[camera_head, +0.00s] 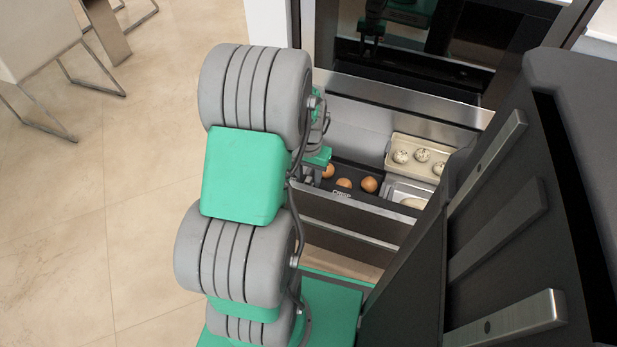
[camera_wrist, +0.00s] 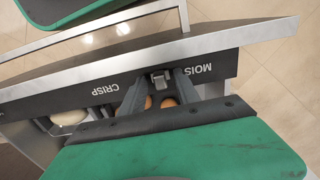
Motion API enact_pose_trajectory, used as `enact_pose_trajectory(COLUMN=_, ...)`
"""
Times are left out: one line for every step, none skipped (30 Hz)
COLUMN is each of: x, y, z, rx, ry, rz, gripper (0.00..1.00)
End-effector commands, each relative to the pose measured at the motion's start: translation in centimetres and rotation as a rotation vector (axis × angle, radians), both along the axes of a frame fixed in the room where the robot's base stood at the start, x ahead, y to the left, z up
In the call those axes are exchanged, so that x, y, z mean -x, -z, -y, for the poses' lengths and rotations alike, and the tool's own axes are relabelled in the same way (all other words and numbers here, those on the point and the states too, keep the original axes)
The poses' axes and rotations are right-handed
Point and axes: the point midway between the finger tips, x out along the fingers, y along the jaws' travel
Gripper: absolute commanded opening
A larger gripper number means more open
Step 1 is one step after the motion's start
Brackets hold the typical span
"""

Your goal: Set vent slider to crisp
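The vent slider (camera_wrist: 160,78) is a small metal tab on the dark inner face of the open drawer's front. In the wrist view it sits between the words CRISP, on the left, and MOIST, partly covered on the right. My gripper (camera_wrist: 158,86) has its two dark fingers spread, one on each side of the slider. A gap shows around the tab; I cannot tell whether either finger touches it. In the head view my gripper (camera_head: 317,160) is over the drawer's left part, with its fingertips hidden, and the slider cannot be made out.
The drawer (camera_head: 350,205) holds brown eggs (camera_head: 369,184), a beige tray (camera_head: 422,143) of pale speckled round items and a metal tray (camera_head: 408,189). A dark glass oven front (camera_head: 420,50) stands above. Open tiled floor (camera_head: 110,200) and a chair (camera_head: 40,40) lie left.

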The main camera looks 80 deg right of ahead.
Motion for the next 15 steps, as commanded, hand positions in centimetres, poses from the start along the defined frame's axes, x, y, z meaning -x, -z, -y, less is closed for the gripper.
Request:
enact_pose_trajectory(x=-0.01, y=-0.03, z=-0.01, rx=0.0, ry=0.0, rz=0.0, gripper=0.38)
enact_pose_trajectory(x=-0.01, y=-0.03, z=-0.01, rx=0.0, ry=0.0, rz=0.0, gripper=0.37)
enact_pose_trajectory(x=-0.01, y=-0.04, z=-0.01, rx=0.0, ry=0.0, rz=0.0, gripper=0.33)
enact_pose_trajectory(x=-0.01, y=-0.04, z=-0.01, rx=0.0, ry=0.0, rz=0.0, gripper=0.31)
enact_pose_trajectory(x=-0.01, y=-0.04, z=-0.02, rx=0.0, ry=0.0, rz=0.0, gripper=0.28)
enact_pose_trajectory(x=-0.01, y=-0.04, z=-0.02, rx=0.0, ry=0.0, rz=0.0, gripper=0.25)
enact_pose_trajectory(x=0.0, y=-0.04, z=-0.02, rx=0.0, ry=0.0, rz=0.0, gripper=0.23)
enact_pose_trajectory(x=-0.01, y=-0.05, z=-0.02, rx=0.0, ry=0.0, rz=0.0, gripper=0.2)
enact_pose_trajectory(x=-0.01, y=-0.04, z=-0.02, rx=0.0, ry=0.0, rz=0.0, gripper=0.17)
enact_pose_trajectory(x=-0.01, y=-0.05, z=-0.02, rx=0.0, ry=0.0, rz=0.0, gripper=0.14)
enact_pose_trajectory(x=-0.01, y=-0.05, z=-0.02, rx=0.0, ry=0.0, rz=0.0, gripper=0.12)
enact_pose_trajectory(x=-0.01, y=-0.05, z=-0.02, rx=0.0, ry=0.0, rz=0.0, gripper=0.09)
enact_pose_trajectory(x=-0.01, y=-0.05, z=-0.02, rx=0.0, ry=0.0, rz=0.0, gripper=0.06)
enact_pose_trajectory(x=-0.01, y=-0.05, z=-0.02, rx=0.0, ry=0.0, rz=0.0, gripper=0.04)
enact_pose_trajectory(x=-0.01, y=-0.05, z=-0.02, rx=0.0, ry=0.0, rz=0.0, gripper=0.01)
